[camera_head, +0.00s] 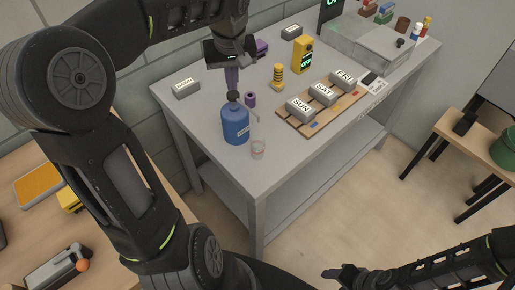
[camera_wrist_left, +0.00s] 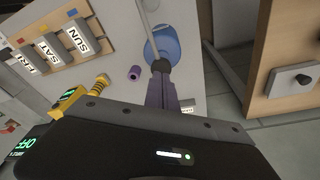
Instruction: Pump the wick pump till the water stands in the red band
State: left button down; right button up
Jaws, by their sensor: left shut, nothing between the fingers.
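The blue pump bottle (camera_head: 236,126) stands near the front edge of the grey table, with a dark pump head (camera_head: 233,97) and a grey spout (camera_head: 251,114) pointing toward a small clear cup (camera_head: 258,150). A reddish mark shows on the cup; the water level is too small to read. My left gripper (camera_head: 232,88) is shut and empty, fingers pointing down at the pump head, touching or just above it. In the left wrist view the shut fingers (camera_wrist_left: 162,82) cover part of the blue bottle (camera_wrist_left: 166,44). My right gripper (camera_head: 335,272) is low at the bottom, away from the table.
A yellow ringed post (camera_head: 278,77), a yellow device (camera_head: 302,54) and a wooden board (camera_head: 338,112) with day-labelled grey blocks stand to the right. A labelled grey block (camera_head: 186,88) lies at left.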

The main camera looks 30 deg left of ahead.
aim_at(233, 94)
pick_arm(q)
jog(key=shift+f, duration=0.15)
jog(key=shift+f+b, duration=1.25)
jog(key=shift+f, duration=0.1)
jog(key=shift+r+p, duration=2.6)
jog(key=shift+r, duration=1)
